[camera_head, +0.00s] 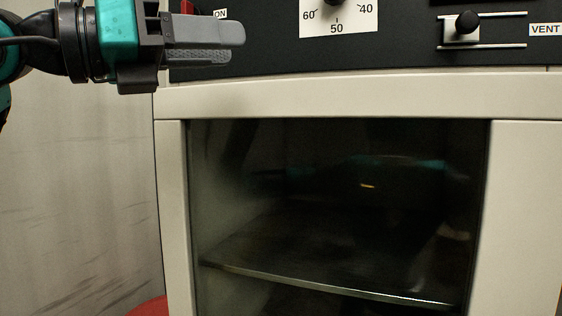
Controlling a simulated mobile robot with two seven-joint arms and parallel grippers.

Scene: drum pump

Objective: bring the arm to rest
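My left gripper (238,45) is at the upper left, reaching in from the left edge with its fingers pointing right. It has a teal and black body and two grey fingers, one overlapping the other in this view. The gap between them cannot be judged from this angle. No object shows at the fingertips. The fingers appear in front of the cabinet's dark control panel, near its left end; whether they touch it cannot be told. My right gripper is not in view.
A pale cabinet (350,98) fills the middle and right. Its dark glass window (330,150) shows a metal shelf (330,278) inside. Above are a dial scale (337,27) and a slider marked VENT (462,27). A red object (150,307) shows at the bottom left.

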